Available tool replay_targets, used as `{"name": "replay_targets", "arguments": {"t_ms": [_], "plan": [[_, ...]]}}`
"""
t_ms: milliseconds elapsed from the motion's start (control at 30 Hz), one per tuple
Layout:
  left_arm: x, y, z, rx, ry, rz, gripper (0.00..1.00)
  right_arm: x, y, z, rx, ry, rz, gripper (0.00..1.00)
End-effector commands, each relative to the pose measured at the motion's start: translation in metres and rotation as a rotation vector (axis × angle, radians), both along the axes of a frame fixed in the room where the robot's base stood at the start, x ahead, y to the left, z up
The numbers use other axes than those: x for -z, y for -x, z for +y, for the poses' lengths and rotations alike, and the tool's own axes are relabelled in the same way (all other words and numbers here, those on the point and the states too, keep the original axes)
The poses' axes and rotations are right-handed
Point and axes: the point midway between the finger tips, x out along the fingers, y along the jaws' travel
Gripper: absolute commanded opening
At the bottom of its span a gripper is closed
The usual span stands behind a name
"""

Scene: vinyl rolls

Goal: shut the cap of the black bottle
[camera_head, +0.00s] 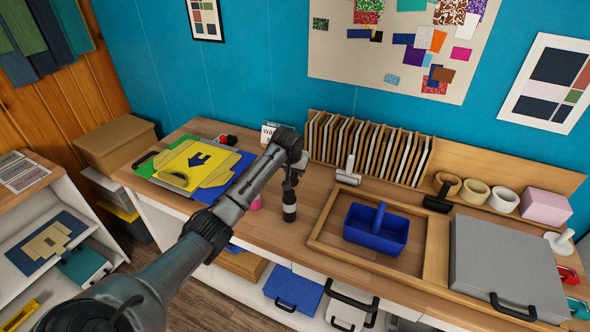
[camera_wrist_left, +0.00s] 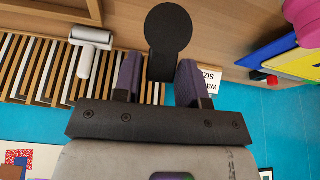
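The black bottle (camera_head: 289,206) stands upright on the wooden worktop, with a grey band around its body. My left gripper (camera_head: 291,180) points down just above the bottle's top, and the top is partly hidden by it. In the left wrist view the two purple fingers (camera_wrist_left: 158,82) are apart. A flat black disc (camera_wrist_left: 168,28) with a narrower black part shows beyond and between them, apparently the bottle's top; I cannot tell cap from body. No clear contact shows. My right gripper is not in view.
A blue caddy (camera_head: 375,229) sits inside a wooden frame to the right. A white roller (camera_head: 349,171) and a rack of boards (camera_head: 365,148) stand behind. Yellow sheets (camera_head: 200,165) lie to the left. A small pink item (camera_head: 256,204) is close to the bottle's left.

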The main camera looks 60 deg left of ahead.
Motion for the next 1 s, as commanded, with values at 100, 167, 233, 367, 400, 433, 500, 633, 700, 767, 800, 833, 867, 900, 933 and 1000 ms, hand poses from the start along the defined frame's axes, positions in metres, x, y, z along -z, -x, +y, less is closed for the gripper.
{"name": "replay_targets", "arguments": {"t_ms": [100,167,233,367,400,433,500,633,700,767,800,833,867,900,933,1000], "plan": [[0.000,0.000,0.000,0.000,0.000,0.000,0.27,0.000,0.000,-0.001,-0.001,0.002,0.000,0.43],[0.000,0.000,0.000,0.000,0.000,0.000,0.21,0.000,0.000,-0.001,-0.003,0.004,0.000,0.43],[0.000,0.000,0.000,0.000,0.000,0.000,0.14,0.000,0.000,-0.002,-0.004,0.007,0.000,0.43],[0.000,0.000,0.000,0.000,0.000,0.000,0.03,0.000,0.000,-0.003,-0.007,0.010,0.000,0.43],[0.000,0.000,0.000,0.000,0.001,-0.001,0.03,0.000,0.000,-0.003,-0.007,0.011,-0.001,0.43],[0.000,0.000,0.000,0.000,0.000,-0.001,0.03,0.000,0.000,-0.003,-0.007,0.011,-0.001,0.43],[0.000,0.001,-0.001,0.000,-0.004,-0.007,0.03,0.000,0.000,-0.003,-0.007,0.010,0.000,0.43],[0.000,0.002,-0.002,0.002,-0.026,-0.033,0.03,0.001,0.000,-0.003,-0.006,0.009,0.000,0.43],[-0.001,0.004,-0.004,0.003,-0.047,-0.062,0.03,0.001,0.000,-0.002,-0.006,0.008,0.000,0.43],[-0.001,0.006,-0.005,0.002,-0.069,-0.092,0.03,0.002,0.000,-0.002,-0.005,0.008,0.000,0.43],[-0.002,0.008,-0.006,0.003,-0.087,-0.116,0.03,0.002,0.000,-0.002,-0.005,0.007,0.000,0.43],[-0.002,0.009,-0.007,0.003,-0.101,-0.135,0.03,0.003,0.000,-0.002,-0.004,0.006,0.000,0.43],[-0.002,0.011,-0.008,0.002,-0.116,-0.155,0.03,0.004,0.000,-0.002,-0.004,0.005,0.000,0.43],[-0.003,0.012,-0.009,0.003,-0.137,-0.184,0.03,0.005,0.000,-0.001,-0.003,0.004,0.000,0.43],[-0.003,0.014,-0.010,0.004,-0.153,-0.207,0.03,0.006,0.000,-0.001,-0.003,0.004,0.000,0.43],[-0.003,0.017,-0.013,0.003,-0.192,-0.261,0.03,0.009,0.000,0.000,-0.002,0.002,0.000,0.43]]}}
